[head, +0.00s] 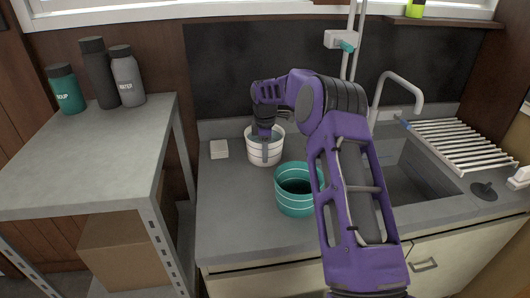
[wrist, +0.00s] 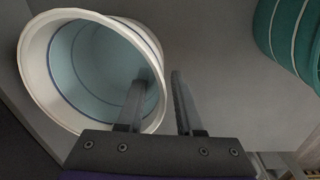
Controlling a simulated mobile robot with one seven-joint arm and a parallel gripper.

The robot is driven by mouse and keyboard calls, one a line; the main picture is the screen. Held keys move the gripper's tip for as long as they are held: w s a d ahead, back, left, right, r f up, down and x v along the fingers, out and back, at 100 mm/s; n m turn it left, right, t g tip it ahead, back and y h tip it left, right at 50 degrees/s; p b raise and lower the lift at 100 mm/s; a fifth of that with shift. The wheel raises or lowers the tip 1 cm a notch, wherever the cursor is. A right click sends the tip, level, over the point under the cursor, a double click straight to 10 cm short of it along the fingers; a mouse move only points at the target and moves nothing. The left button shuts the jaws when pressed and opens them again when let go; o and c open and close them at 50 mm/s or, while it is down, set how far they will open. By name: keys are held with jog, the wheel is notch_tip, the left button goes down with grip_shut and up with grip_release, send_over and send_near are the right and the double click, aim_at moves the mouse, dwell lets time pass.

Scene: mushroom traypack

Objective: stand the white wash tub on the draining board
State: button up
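The white wash tub (head: 257,154) stands upright on the grey counter, left of the sink in the head view. It is pale blue inside; its white rim and inside fill the left of the wrist view (wrist: 38,75). My gripper (head: 265,141) points down at the tub. In the wrist view my gripper (wrist: 157,82) has its fingers apart, the left one over the tub's inside and the right one outside its wall. Whether either finger touches the wall cannot be told. The draining board (head: 462,146), a rack of pale bars, lies right of the sink.
A teal tub (head: 295,207) stands right of and nearer than the white tub; it also shows in the wrist view (wrist: 290,35). A dark plug (head: 484,190) sits near the rack.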

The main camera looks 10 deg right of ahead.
jog(key=shift+r, duration=0.1)
notch_tip(320, 180, up, 12)
jog(key=s, duration=0.1)
jog(key=shift+s+a+p, duration=0.15)
jog(key=shift+p, duration=0.25)
